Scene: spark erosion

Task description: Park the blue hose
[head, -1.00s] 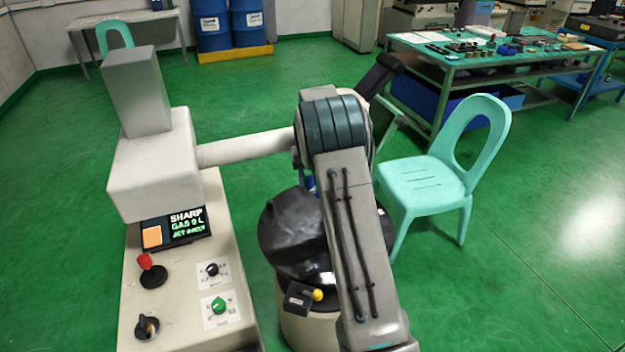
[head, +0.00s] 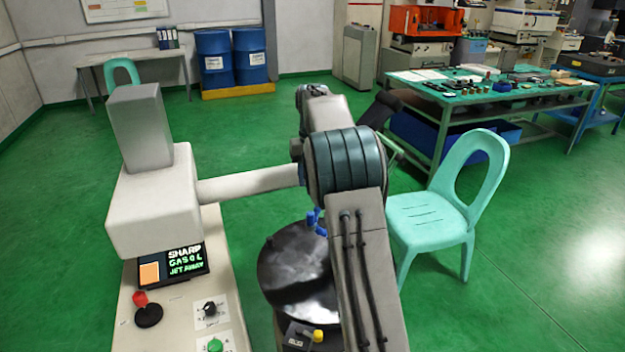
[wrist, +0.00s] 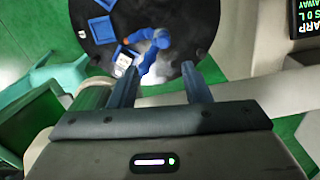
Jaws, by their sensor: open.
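The blue hose (wrist: 154,48) shows in the wrist view as a bent blue piece over the black round top (wrist: 178,22). In the head view a blue piece (head: 318,222), likely the same hose, shows at the back of the black round top (head: 296,272), partly hidden by my arm. My gripper (wrist: 160,78) is open in the wrist view, its two fingers apart and pointing toward the hose. The hose's lower end lies near the gap between the fingertips; I cannot tell whether they touch. In the head view my arm hides the gripper.
Two square blue-edged pieces (wrist: 103,28) (wrist: 122,60) are on the black top. The machine's white horizontal arm (head: 250,184) runs close beside my arm. A turquoise chair (head: 436,215) stands to the right. A control panel (head: 185,310) stands at left.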

